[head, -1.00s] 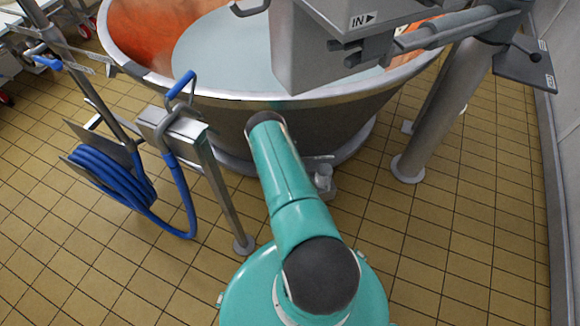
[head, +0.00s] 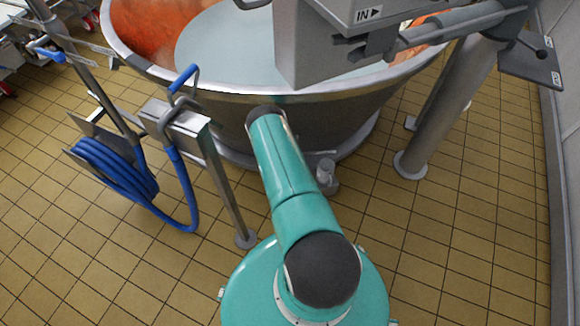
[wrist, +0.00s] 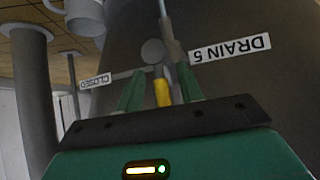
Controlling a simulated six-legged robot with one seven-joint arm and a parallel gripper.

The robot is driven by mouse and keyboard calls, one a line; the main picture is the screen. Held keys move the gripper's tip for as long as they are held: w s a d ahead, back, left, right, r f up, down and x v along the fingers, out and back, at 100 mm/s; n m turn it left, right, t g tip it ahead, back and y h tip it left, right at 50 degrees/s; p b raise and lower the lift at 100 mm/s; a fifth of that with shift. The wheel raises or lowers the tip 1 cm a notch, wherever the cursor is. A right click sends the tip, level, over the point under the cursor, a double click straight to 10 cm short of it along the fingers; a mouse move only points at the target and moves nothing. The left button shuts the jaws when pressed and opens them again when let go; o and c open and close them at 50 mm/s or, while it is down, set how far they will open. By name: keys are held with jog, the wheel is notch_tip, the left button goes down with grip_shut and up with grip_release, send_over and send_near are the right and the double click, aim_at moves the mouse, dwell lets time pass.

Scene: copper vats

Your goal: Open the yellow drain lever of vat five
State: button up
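The big copper vat (head: 225,92), full of pale liquid, stands ahead of me in the head view. A grey drain fitting (head: 327,172) shows low on its near side, just right of my arm. In the wrist view the yellow lever (wrist: 162,93) hangs below a round grey pivot, beside an upside-down "DRAIN 5" label (wrist: 230,48). A "CLOSED" label (wrist: 96,80) is to its left. My gripper (wrist: 161,75) is open, with one green finger on each side of the lever and gaps showing. In the head view my arm hides the gripper and lever.
A blue hose (head: 115,175) hangs on a metal stand (head: 225,190) to the left. Tiled floor (head: 470,240) is clear at the lower right.

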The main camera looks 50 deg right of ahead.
jog(key=v, duration=1.3)
jog(key=shift+a+r, duration=0.15)
